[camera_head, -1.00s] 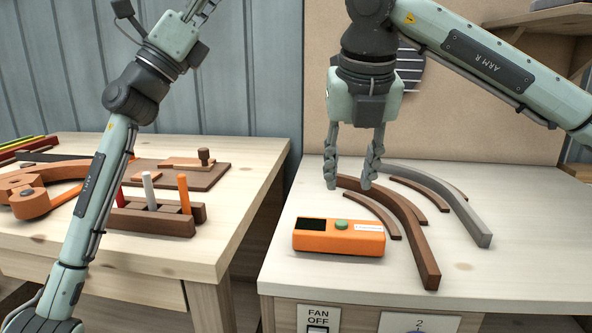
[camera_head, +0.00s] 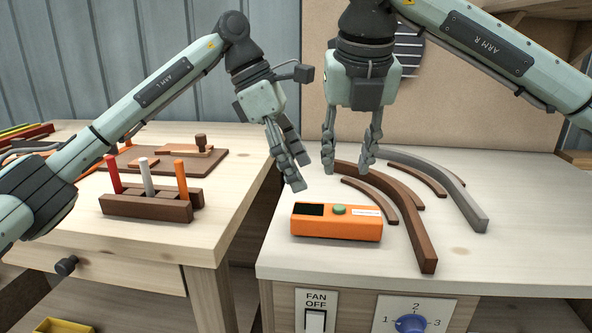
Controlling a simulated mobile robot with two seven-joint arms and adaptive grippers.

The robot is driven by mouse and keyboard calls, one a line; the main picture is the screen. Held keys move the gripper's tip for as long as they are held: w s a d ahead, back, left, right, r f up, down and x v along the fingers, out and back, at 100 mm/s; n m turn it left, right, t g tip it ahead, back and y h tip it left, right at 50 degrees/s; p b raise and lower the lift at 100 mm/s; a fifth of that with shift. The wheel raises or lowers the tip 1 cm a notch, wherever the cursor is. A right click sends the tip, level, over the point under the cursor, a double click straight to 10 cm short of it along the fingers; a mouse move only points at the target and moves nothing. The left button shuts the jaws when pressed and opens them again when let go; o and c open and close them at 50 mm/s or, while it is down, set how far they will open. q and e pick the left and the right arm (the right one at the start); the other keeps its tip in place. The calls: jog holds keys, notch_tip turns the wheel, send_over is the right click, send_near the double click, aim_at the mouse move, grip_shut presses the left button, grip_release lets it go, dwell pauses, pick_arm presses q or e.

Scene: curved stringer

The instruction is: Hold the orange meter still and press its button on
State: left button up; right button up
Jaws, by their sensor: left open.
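The orange meter (camera_head: 337,226) lies near the front left edge of the right-hand bench. It has a dark display (camera_head: 308,209), a green button (camera_head: 339,210) on top and a white label at its right end. My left gripper (camera_head: 298,175) is open and empty, above and behind the meter's left end, apart from it. My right gripper (camera_head: 348,165) hangs pointing down behind the meter, its two fingers spread with a gap between them. Nothing shows between its fingers except the bench and part of a curved strip behind.
A brown curved stringer (camera_head: 405,215), a grey curved strip (camera_head: 455,197) and thinner brown strips lie right of and behind the meter. A rack of marker-like sticks (camera_head: 147,206) stands on the left bench. A gap separates the benches. A fan switch and blue knob (camera_head: 410,323) are on the front.

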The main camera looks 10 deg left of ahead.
aim_at(311, 209)
pick_arm(q)
jog(key=shift+y, duration=0.4)
jog(key=x, duration=0.5)
jog(key=a+x, duration=0.1)
jog(key=x, duration=0.2)
jog(key=shift+s+f, duration=0.15)
jog(key=shift+s, duration=0.05)
jog(key=shift+d+f, duration=0.3)
jog(key=shift+f, duration=0.35)
jog(key=shift+c, duration=0.4)
jog(key=c, duration=1.4)
jog(key=shift+c, duration=0.2)
pick_arm(e)
grip_shut()
